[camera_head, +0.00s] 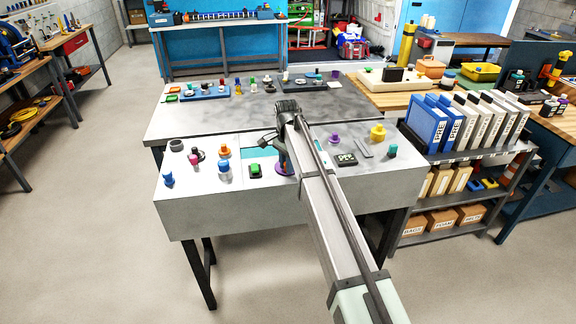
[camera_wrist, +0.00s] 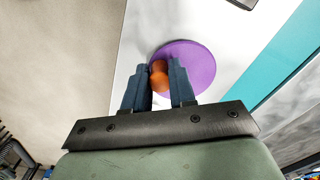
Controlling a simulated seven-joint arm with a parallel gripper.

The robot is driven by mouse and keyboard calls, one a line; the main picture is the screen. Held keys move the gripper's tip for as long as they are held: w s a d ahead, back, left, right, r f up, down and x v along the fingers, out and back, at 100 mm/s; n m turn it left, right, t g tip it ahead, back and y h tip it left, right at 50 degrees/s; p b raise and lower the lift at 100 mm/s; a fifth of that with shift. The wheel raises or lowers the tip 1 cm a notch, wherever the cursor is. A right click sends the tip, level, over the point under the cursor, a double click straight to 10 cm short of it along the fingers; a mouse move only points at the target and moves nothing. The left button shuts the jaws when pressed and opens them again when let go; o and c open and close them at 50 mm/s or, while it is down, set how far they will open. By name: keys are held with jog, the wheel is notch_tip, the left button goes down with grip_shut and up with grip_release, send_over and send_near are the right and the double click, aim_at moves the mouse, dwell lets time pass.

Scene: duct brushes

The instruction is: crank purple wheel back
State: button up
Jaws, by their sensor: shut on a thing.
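The purple wheel (camera_wrist: 198,62) is a flat disc on the light panel, with an orange knob (camera_wrist: 159,76) standing on its left part in the wrist view. My gripper (camera_wrist: 160,78) is shut on the orange knob, one dark blue finger on each side of it. In the head view the purple wheel (camera_head: 283,169) shows only as a sliver beside my arm at the middle of the panel. My gripper (camera_head: 284,158) comes down onto it there, and the knob is hidden.
Blue and white binders (camera_head: 465,120) stand further right.

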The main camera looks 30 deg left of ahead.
aim_at(278, 167)
jog(key=shift+s+a, duration=0.1)
jog(key=shift+a, duration=0.65)
jog(key=shift+a, duration=0.5)
jog(key=shift+a, duration=0.1)
jog(key=shift+w+a, duration=0.25)
jog(key=shift+a, duration=0.25)
